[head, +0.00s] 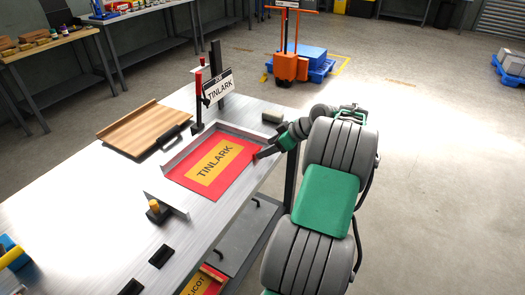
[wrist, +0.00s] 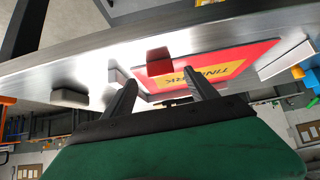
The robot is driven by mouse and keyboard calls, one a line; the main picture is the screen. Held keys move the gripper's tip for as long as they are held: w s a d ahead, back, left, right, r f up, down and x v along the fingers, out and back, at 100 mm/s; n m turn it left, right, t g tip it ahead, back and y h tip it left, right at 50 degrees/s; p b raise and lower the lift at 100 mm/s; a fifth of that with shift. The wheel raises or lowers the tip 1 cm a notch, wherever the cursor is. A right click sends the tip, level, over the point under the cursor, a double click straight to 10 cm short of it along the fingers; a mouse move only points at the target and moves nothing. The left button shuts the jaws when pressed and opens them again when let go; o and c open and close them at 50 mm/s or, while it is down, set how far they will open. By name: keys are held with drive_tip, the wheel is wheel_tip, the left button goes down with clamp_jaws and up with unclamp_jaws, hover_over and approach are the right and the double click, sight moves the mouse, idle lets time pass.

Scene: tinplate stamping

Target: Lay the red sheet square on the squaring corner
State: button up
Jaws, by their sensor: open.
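The red sheet (head: 235,178), with a yellow TINLARK panel, lies flat on the metal bench inside the pale angled rails of the squaring corner (head: 172,201). I cannot tell whether its edges touch the rails. My gripper (head: 262,153) is at the sheet's right-hand corner, low over the bench edge. In the wrist view my gripper (wrist: 157,84) is open, its two fingers apart. A small red block (wrist: 158,60) shows just beyond and between the fingertips, in front of the sheet (wrist: 252,58). Contact between fingers and block is not visible.
A small orange-topped clamp (head: 155,208) stands by the front rail. The bench's left part is mostly clear.

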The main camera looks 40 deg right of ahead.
drive_tip(key=v, duration=0.8)
drive_tip(key=w+a+m+g, duration=0.1)
drive_tip(key=w+a+g, duration=0.15)
drive_tip(key=a, duration=0.95)
drive_tip(key=w+a+g, duration=0.1)
drive_tip(key=w+a, duration=0.2)
drive_tip(key=a, duration=0.8)
drive_tip(key=s+a+f+m+g+h, duration=0.1)
drive_tip(key=s+a+f, duration=0.1)
drive_tip(key=s+a, duration=0.6)
drive_tip(key=s+a+f+m+g+h, duration=0.1)
drive_tip(key=s+a+f+m+h, duration=0.1)
drive_tip(key=s+a, duration=0.6)
drive_tip(key=shift+s+f, duration=0.35)
drive_tip(key=shift+f, duration=0.25)
drive_tip(key=shift+g, duration=0.25)
drive_tip(key=shift+c, duration=0.6)
